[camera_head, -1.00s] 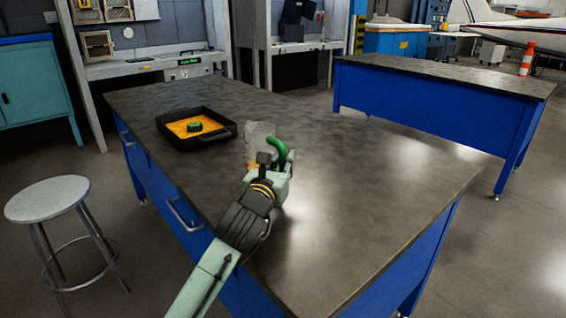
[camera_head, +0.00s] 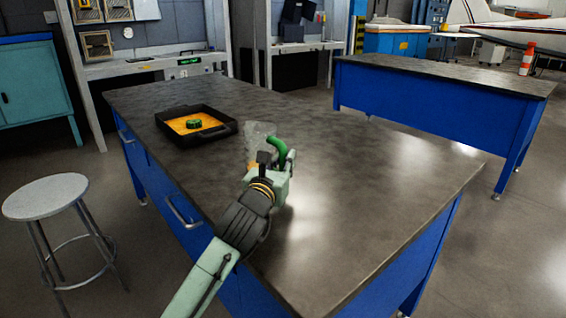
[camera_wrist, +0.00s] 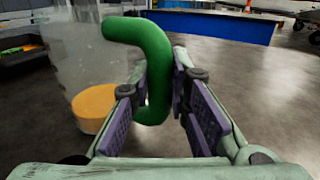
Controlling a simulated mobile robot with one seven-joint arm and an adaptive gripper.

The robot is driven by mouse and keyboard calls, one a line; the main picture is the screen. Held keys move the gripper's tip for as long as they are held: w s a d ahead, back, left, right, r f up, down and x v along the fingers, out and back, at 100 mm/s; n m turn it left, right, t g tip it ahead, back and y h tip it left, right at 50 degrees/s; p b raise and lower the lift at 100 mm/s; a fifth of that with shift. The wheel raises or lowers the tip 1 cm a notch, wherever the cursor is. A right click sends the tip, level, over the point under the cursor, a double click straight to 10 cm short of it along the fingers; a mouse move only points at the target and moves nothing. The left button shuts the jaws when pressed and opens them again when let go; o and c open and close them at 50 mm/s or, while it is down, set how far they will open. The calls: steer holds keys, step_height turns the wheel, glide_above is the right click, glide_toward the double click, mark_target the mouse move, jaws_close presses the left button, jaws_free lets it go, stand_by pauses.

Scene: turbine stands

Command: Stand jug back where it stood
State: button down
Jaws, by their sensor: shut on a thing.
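The jug (camera_head: 258,136) is clear, with a thick green curved handle (camera_head: 277,147), over the middle of the near table. My gripper (camera_head: 281,160) is shut on the handle. In the wrist view the handle (camera_wrist: 152,50) runs down between my finger pads, and the clear jug body (camera_wrist: 75,50) is on the left. Orange-yellow contents (camera_wrist: 93,107) sit low in the jug. The jug looks close to upright. I cannot tell whether its base touches the tabletop.
A black tray (camera_head: 224,130) with an orange-yellow inside and a green round thing (camera_head: 193,124) stands left of the jug on the near table (camera_head: 360,200). The tabletop to the right is clear. A stool (camera_head: 45,196) stands at the left.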

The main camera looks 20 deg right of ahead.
steer(key=c, duration=1.4)
jaws_free()
steer(key=shift+c, duration=0.2)
steer(key=shift+o, duration=0.8)
steer(key=shift+b+v, duration=0.75)
steer(key=shift+v, duration=0.4)
steer(key=shift+b+v, duration=1.15)
steer(key=shift+v, duration=1.25)
steer(key=shift+r, duration=0.1)
